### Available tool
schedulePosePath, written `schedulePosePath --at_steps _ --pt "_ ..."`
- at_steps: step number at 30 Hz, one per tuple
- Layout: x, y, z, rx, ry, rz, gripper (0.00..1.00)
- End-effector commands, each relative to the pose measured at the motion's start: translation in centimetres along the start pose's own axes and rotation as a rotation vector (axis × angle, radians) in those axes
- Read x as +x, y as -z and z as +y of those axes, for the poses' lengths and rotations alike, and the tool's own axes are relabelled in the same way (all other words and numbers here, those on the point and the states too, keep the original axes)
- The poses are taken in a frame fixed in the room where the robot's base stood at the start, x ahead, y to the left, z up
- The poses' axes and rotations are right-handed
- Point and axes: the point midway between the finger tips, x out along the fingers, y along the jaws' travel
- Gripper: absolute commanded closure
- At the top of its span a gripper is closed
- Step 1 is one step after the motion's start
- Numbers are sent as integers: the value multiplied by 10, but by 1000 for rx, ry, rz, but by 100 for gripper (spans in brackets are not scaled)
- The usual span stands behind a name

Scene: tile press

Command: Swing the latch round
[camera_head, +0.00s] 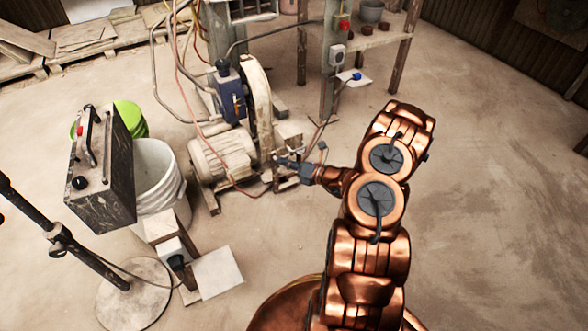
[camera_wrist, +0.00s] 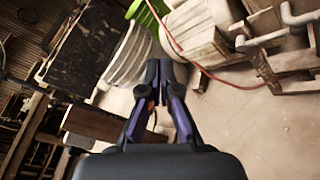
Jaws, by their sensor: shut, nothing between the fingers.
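I cannot make out a latch for certain in either view. A dark, scuffed box (camera_head: 102,170) with a handle, a red button and a black knob is on the left; it also shows in the wrist view (camera_wrist: 82,45). The press machine, with a grey motor (camera_head: 222,155) and a blue housing (camera_head: 229,95), stands at the centre. My gripper (camera_head: 281,162) is beside the machine's lower right side in the head view. In the wrist view its fingers (camera_wrist: 159,68) come together with nothing between them. I cannot tell whether they touch anything.
A white bucket (camera_head: 158,172) and a green one (camera_head: 130,118) stand left of the motor. A black stand (camera_head: 70,245) with a round base is at the lower left. A red cable (camera_head: 183,85) hangs by the machine. A wooden table (camera_head: 375,38) stands behind. The floor at right is clear.

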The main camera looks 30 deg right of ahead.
Motion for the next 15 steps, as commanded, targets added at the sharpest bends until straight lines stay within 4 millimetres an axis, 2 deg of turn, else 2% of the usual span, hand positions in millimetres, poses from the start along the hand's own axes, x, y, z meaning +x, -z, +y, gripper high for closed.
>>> schedulePosePath --at_steps 1,3,6,10,15 --pt "-10 16 -33 50 45 -29 100" --pt "-22 25 -64 106 100 -68 100" --pt "-38 39 -98 169 161 -111 100" --pt "-51 47 -123 214 209 -145 100" --pt "-50 51 -134 232 226 -157 100"
